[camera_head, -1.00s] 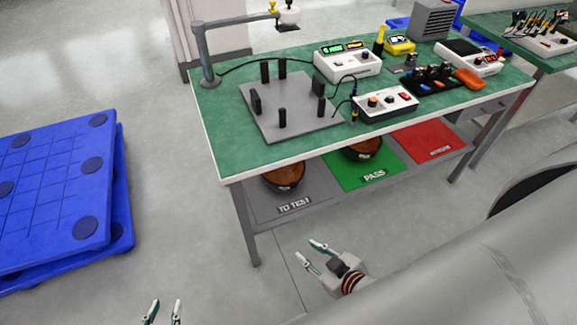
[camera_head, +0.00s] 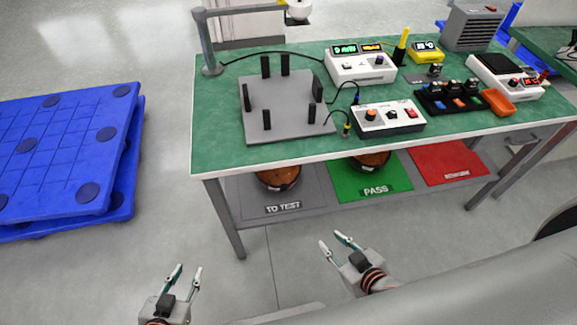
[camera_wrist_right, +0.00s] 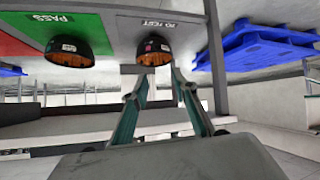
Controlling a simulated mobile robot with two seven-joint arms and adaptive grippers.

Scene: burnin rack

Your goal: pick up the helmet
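One helmet (camera_head: 279,177), orange-brown with a dark rim, sits on the grey TO TEST area of the lower shelf, partly hidden by the tabletop. A second helmet (camera_head: 370,161) sits on the green PASS area. In the right wrist view the TO TEST helmet (camera_wrist_right: 154,50) is just beyond my right fingertips, and the PASS helmet (camera_wrist_right: 68,52) is to its left. My right gripper (camera_head: 334,241) is open and empty, in front of the shelf and below it in the head view. My left gripper (camera_head: 187,272) is open and empty, lower left, over the floor.
The green workbench (camera_head: 215,135) carries a grey fixture plate (camera_head: 288,105) with black posts, and several instruments. A table leg (camera_head: 224,220) stands left of the shelf. Blue pallets (camera_head: 65,160) lie on the floor at left. The red rework area (camera_head: 447,163) is bare.

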